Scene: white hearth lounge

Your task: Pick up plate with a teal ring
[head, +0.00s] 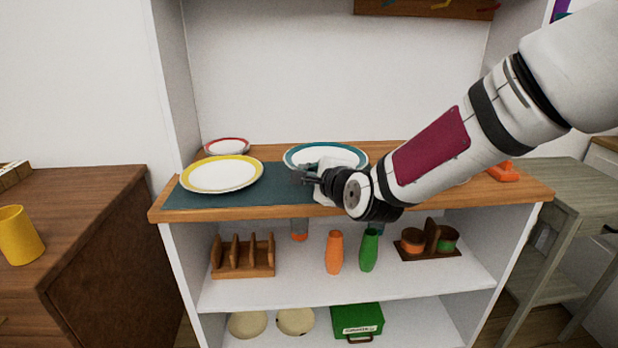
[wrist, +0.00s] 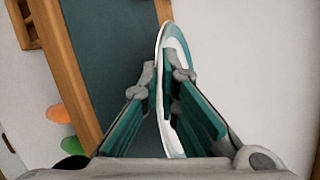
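The plate with a teal ring (head: 325,147) is white inside and sits at the back middle of the shelf top in the head view. My gripper (head: 304,176) is at its front left rim, with my arm reaching in from the right. In the wrist view the plate (wrist: 172,40) is seen nearly edge-on, running between the fingers. My gripper's fingertips (wrist: 166,76) are close together, one on each side of the rim, and look shut on it. My gripper hides part of the near rim. I cannot tell whether the plate is clear of the surface.
A yellow-ringed plate (head: 222,174) lies left on the teal mat (head: 225,199), with a red-rimmed dish (head: 227,146) behind it. An orange object (head: 503,172) is at the right end. Lower shelves hold a wooden rack (head: 243,262), orange and green bottles, and a green box (head: 357,320).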

